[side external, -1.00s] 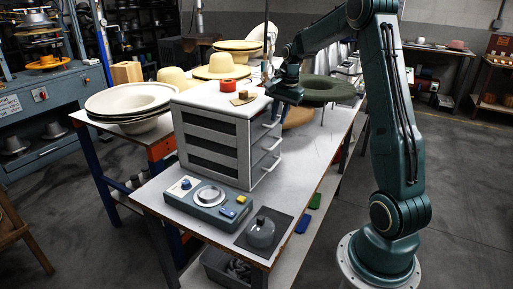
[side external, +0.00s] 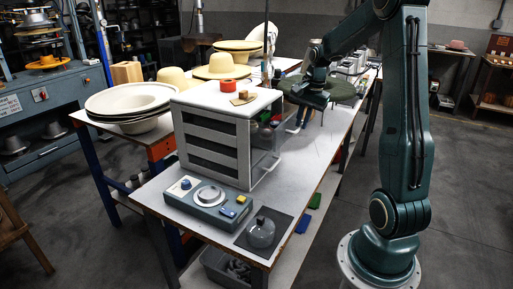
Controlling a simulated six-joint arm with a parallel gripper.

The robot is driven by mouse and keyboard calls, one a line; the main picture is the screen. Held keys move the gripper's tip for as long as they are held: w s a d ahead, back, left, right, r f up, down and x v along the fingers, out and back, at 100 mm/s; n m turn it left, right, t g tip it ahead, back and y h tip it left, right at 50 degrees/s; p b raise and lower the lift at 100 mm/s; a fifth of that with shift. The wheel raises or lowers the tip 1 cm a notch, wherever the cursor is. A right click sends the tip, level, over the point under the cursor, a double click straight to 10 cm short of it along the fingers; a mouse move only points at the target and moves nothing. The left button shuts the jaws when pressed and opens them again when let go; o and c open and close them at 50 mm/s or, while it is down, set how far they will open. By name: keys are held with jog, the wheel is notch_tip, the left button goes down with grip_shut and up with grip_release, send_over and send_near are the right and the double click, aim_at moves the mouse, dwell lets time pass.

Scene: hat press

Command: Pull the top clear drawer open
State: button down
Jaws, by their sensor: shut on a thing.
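The white drawer cabinet (side external: 215,143) stands on the bench, its slatted side facing the camera and its drawer fronts facing right. The top clear drawer (side external: 262,136) stands out to the right of the cabinet. Small red, green and blue items show inside it. My gripper (side external: 303,116) is at the outer end of this drawer, right of the cabinet, pointing down and shut on the drawer's handle. The handle itself is hidden by the fingers, and the drawer's clear walls are hard to make out.
A control box (side external: 208,198) and a grey dome on a dark mat (side external: 262,232) stand in front. Bench to the right is clear.

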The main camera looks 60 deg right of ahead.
jog(key=s, duration=0.6)
jog(key=shift+s, duration=0.1)
jog(key=c, duration=1.8)
grip_release()
jog(key=shift+r, duration=0.15)
jog(key=r, duration=0.4)
jog(key=s+r, duration=0.1)
jog(key=r, duration=0.2)
jog(key=s+r, duration=0.1)
jog(key=r, duration=0.3)
jog(key=shift+s+r, duration=0.1)
jog(key=shift+r, duration=0.2)
